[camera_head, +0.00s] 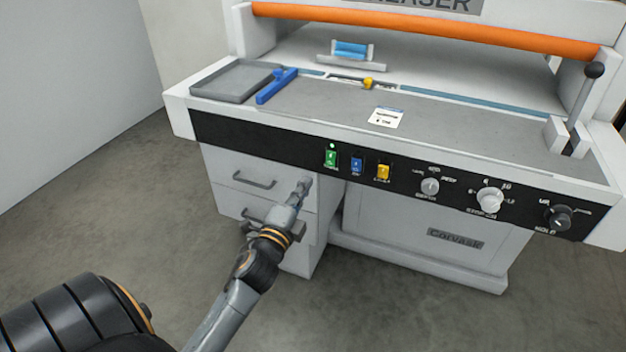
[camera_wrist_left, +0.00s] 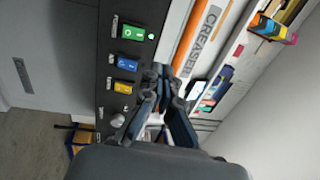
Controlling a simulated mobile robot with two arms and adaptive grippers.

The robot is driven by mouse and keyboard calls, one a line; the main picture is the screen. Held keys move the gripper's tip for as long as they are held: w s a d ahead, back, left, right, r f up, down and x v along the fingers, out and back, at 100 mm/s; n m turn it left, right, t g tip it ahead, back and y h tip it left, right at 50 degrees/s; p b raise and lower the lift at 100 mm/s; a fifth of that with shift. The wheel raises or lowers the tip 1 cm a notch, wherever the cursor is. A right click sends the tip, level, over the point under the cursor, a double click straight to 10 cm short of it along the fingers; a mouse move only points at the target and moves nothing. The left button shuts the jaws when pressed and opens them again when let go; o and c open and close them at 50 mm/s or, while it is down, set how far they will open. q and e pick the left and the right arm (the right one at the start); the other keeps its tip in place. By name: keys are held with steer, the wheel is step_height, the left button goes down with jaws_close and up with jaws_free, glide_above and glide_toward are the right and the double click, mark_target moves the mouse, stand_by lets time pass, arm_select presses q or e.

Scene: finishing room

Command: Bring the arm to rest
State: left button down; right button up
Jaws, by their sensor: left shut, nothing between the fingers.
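My left arm comes in from the bottom of the head view and reaches up toward the creaser machine (camera_head: 300,125). My left gripper (camera_head: 303,186) is shut and empty. It shows in front of the drawer cabinet, below the black control panel (camera_head: 262,145). In the left wrist view the gripper fingers (camera_wrist_left: 166,74) are together, seen against the machine beside the panel's green (camera_wrist_left: 132,32), blue (camera_wrist_left: 127,64) and yellow (camera_wrist_left: 123,87) switches. Whether the fingertips touch anything cannot be told. My right gripper is not in view.
The drawer cabinet (camera_head: 236,168) has handles sticking out near the gripper. Panel knobs (camera_head: 489,200) lie to the right. A grey tray (camera_head: 235,82), a blue tool (camera_head: 277,86) and a white card (camera_head: 386,117) are on the machine top. Open floor (camera_head: 120,205) lies left.

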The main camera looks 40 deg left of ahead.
arm_select(q)
steer(key=shift+f, duration=0.1)
